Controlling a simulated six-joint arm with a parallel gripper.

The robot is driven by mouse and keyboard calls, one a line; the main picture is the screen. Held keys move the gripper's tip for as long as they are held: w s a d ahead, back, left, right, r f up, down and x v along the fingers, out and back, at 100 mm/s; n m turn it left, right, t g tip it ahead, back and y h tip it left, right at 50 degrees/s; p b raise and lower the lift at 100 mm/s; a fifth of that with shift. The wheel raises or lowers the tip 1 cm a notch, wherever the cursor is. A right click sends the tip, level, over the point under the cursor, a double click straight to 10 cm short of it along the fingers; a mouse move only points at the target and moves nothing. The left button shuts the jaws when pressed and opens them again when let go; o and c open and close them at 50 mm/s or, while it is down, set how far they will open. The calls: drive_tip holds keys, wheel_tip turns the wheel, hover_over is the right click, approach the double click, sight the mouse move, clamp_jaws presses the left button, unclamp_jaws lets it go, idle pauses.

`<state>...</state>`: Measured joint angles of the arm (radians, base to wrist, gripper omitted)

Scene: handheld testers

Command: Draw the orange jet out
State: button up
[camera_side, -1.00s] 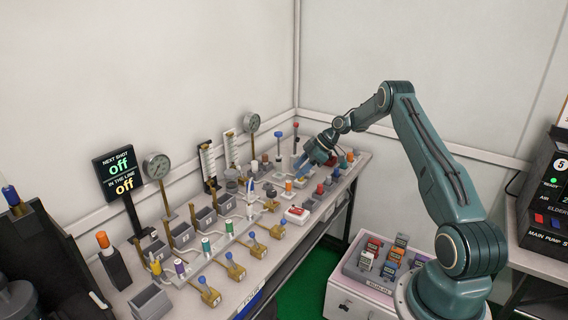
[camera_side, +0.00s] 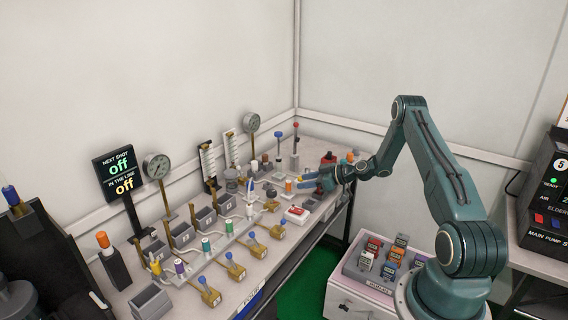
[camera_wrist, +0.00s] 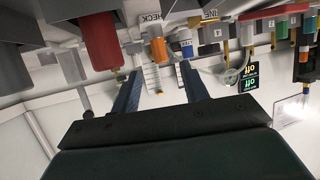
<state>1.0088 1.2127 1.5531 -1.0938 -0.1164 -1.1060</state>
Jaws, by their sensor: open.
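The orange jet (camera_side: 289,186) is a small upright orange cylinder on the bench, just left of my gripper's fingertips in the side view. In the wrist view the orange jet (camera_wrist: 159,49) hangs upside down in the picture, ahead of the gap between my fingers. My gripper (camera_side: 305,180) is open and level, pointing left along the bench. In the wrist view my gripper (camera_wrist: 160,76) shows both fingers apart with nothing between them. Whether the tips reach the jet's sides is hard to tell.
A blue-marked white cylinder (camera_wrist: 183,43) stands close beside the jet. A large red cylinder (camera_wrist: 100,35) is near my other finger. A red-and-white button box (camera_side: 297,213) lies in front. Gauges, including one at the left (camera_side: 157,166), stand behind. The sign (camera_side: 119,173) reads off twice.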

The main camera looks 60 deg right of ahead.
sight(289, 181)
drive_tip(key=shift+x, duration=3.7)
drive_tip(key=shift+f, duration=0.1)
clamp_jaws()
